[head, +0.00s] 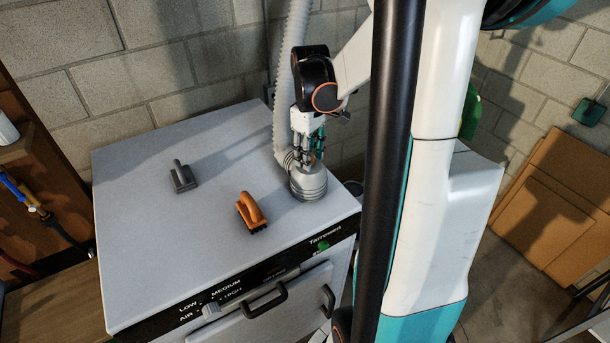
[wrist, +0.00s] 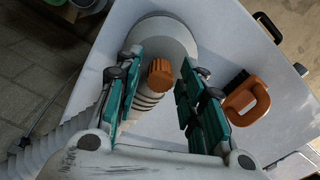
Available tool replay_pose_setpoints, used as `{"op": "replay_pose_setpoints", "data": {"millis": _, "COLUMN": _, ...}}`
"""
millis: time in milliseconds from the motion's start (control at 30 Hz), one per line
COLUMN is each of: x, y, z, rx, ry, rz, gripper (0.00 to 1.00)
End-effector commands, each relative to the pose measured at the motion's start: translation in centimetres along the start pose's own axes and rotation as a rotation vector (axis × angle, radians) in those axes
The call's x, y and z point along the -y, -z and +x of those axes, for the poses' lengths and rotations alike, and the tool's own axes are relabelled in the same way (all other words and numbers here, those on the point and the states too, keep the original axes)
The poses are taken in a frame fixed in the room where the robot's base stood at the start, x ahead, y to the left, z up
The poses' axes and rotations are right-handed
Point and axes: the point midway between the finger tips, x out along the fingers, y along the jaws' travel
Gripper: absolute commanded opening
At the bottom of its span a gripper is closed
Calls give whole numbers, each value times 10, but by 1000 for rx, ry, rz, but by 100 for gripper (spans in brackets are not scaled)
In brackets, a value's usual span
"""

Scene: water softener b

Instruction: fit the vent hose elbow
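A white corrugated vent hose (head: 285,95) comes down the wall to the rear right of the cabinet top. A grey ribbed fitting with a wide round base (head: 308,187) is at its lower end on the top; I cannot tell which part is the elbow. In the wrist view the round base (wrist: 162,38), an orange knob (wrist: 160,74) and grey ribs (wrist: 146,98) show, with the hose (wrist: 60,128) at left. My gripper (head: 309,158) is directly above the fitting. In the wrist view its green-padded fingers (wrist: 160,62) are apart on either side of the knob, with gaps visible.
The cabinet top (head: 140,245) also holds an orange-handled brush (head: 252,213) and a grey-handled tool (head: 182,177). The brush (wrist: 245,98) lies close to the right finger in the wrist view. A block wall (head: 180,55) stands behind. The left of the top is clear.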

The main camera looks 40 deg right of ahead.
Motion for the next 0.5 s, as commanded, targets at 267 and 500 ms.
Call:
{"op": "replay_pose_setpoints", "data": {"millis": 267, "x": 0, "y": 0, "z": 0, "rx": 0, "ry": 0, "rz": 0, "gripper": 0}}
{"op": "replay_pose_setpoints", "data": {"millis": 500, "x": 0, "y": 0, "z": -12, "rx": 0, "ry": 0, "rz": 0, "gripper": 0}}
